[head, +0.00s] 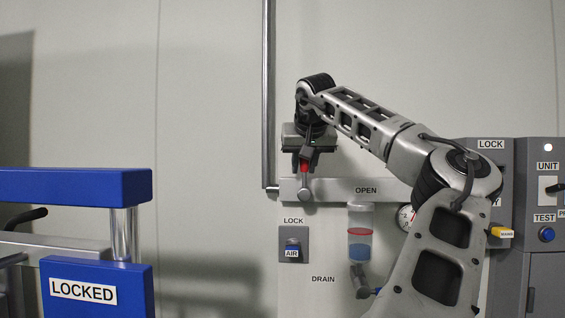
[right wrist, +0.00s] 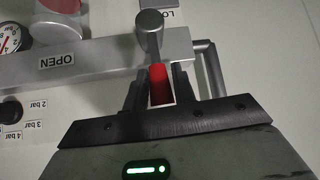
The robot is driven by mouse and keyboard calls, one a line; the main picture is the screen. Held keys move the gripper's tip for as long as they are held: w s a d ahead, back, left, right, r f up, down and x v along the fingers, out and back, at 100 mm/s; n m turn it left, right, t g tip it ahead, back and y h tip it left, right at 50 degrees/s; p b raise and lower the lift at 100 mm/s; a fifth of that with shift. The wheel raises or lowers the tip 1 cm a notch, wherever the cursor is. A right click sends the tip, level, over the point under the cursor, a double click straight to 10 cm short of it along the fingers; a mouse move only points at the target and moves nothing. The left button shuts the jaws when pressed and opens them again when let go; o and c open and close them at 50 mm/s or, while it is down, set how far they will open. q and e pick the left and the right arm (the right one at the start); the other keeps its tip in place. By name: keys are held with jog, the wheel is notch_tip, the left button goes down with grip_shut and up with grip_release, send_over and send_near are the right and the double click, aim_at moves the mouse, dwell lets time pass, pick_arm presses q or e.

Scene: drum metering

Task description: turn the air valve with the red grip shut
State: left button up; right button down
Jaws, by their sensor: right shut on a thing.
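The air valve's red grip (head: 304,167) stands upright above its round grey pivot (head: 305,194) on the horizontal grey bar (head: 331,190). The OPEN label (head: 366,190) is on that bar, to the right of the pivot. My right gripper (head: 307,158) reaches the grip from above and is shut on it. In the right wrist view, the red grip (right wrist: 161,86) sits between the two dark fingers, with the pivot (right wrist: 150,27) just beyond. The fingers hide part of the grip. My left gripper is not in view.
Below the bar are a LOCK plate with an AIR tag (head: 292,252), a clear bowl (head: 360,238) and a gauge (head: 405,216), partly behind my right arm. A control box (head: 540,225) stands right. A blue LOCKED block (head: 98,292) stands left.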

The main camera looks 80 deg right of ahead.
dwell(0.3)
jog(key=c, duration=1.1)
grip_release()
jog(key=shift+c, duration=0.2)
jog(key=v, duration=1.6)
jog(key=shift+w+f, duration=0.1)
jog(key=shift+w, duration=0.05)
